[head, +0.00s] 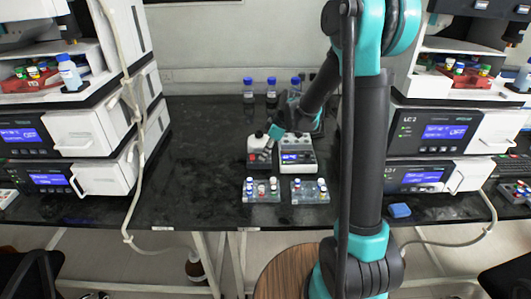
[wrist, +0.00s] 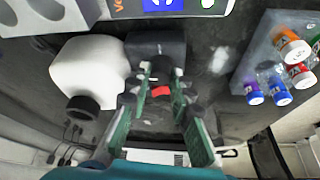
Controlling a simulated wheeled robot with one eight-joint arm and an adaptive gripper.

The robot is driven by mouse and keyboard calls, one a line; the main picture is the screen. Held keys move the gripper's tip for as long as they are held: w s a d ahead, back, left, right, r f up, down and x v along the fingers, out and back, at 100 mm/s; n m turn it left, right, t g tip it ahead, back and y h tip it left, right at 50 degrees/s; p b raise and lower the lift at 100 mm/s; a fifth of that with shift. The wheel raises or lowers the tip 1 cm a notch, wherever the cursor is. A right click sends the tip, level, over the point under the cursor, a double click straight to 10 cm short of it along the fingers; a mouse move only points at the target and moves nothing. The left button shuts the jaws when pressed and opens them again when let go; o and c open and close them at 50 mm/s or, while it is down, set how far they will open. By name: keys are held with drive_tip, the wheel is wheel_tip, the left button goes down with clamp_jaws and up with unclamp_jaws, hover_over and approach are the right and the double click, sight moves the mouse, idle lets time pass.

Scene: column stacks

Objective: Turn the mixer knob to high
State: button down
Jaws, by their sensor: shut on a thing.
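The mixer (head: 259,160) is a small white and dark unit on the black bench, left of a unit with a blue display. In the wrist view its white body (wrist: 92,68) with a black cup and a dark face (wrist: 150,45) show. My gripper (head: 270,142) reaches down to the mixer from the right. In the wrist view my gripper (wrist: 161,80) has its green fingers closed at the dark face, on what looks like the knob. The knob is mostly hidden between the fingertips, so its setting cannot be read. A red patch (wrist: 161,91) shows between the fingers.
The unit with the blue display (head: 297,157) stands close to the right of the mixer. Blue-capped bottles (head: 271,92) stand behind. Instrument stacks flank both sides. The bench left of the mixer is clear.

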drive_tip(key=shift+m, duration=0.3)
drive_tip(key=m, duration=0.2)
drive_tip(key=m+t, duration=0.1)
drive_tip(key=shift+s+a+m+t+h, duration=0.1)
drive_tip(key=shift+s+m+t+h, duration=0.05)
drive_tip(key=shift+m+t+h, duration=0.2)
drive_tip(key=m+t+h, duration=0.1)
drive_tip(key=m, duration=0.3)
drive_tip(key=shift+a+m, duration=0.1)
drive_tip(key=shift+m, duration=0.25)
drive_tip(key=m+h, duration=0.1)
drive_tip(key=m, duration=0.1)
drive_tip(key=m+h, duration=0.1)
drive_tip(key=m, duration=0.1)
drive_tip(key=shift+a+t, duration=0.15)
drive_tip(key=shift+t, duration=0.2)
drive_tip(key=m, duration=0.2)
drive_tip(key=m+h, duration=0.1)
drive_tip(key=m, duration=0.1)
drive_tip(key=shift+m+h, duration=0.25)
drive_tip(key=shift+m, duration=0.35)
drive_tip(key=c, duration=1.3)
unclamp_jaws()
drive_tip(key=shift+c, duration=0.2)
